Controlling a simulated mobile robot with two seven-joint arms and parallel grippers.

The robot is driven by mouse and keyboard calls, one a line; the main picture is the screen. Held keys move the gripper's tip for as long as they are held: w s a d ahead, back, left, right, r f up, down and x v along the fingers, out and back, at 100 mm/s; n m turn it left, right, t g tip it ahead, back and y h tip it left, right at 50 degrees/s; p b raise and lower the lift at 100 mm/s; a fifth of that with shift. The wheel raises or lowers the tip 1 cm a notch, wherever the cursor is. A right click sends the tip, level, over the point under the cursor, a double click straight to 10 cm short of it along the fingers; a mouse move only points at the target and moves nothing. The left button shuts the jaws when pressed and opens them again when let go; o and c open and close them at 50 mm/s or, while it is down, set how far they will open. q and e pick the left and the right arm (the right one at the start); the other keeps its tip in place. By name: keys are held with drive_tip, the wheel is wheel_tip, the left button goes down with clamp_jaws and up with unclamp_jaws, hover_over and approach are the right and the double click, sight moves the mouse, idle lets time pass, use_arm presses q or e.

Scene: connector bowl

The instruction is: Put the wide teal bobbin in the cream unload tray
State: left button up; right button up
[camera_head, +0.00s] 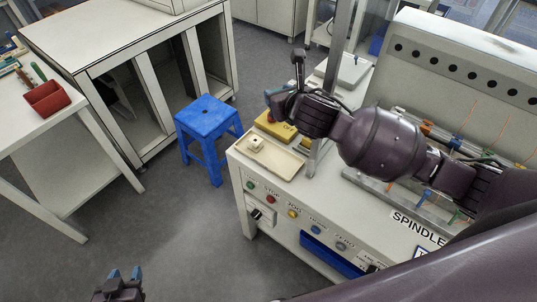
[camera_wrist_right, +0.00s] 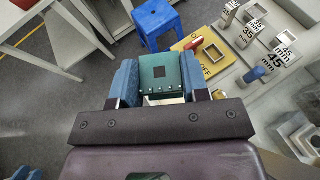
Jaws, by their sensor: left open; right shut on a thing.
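In the head view the right gripper (camera_head: 276,97) is raised above the back left of the machine bench, and the bobbin is hard to make out there. The cream unload tray (camera_head: 284,166) lies on the bench's left corner, below the gripper in the picture. A small cream piece (camera_head: 256,143) sits in its back left part. My left gripper (camera_head: 121,276) is open and empty at the bottom left.
A yellow plate marked OFF (camera_head: 273,126) with a red part lies just behind the tray. Upright posts and label blocks (camera_wrist_right: 253,30) stand nearby. A blue stool (camera_head: 207,118) is on the floor left of the bench. A red bin (camera_head: 45,98) stands on the left table.

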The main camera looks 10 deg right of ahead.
drive_tip(key=shift+n+y, duration=0.5)
drive_tip(key=f, duration=0.4)
drive_tip(key=shift+w+d, duration=0.2)
drive_tip(key=shift+w, duration=0.2)
drive_tip(key=b, duration=0.2)
hover_over(277, 162)
wheel_tip(277, 162, down, 15)
drive_tip(key=shift+r, duration=0.2)
drive_tip(key=shift+w+f, duration=0.1)
drive_tip(key=shift+f, duration=0.7)
drive_tip(key=shift+f+b, duration=0.35)
drive_tip(key=shift+f, duration=1.45)
drive_tip(key=shift+f, duration=0.2)
drive_tip(key=o, duration=0.9)
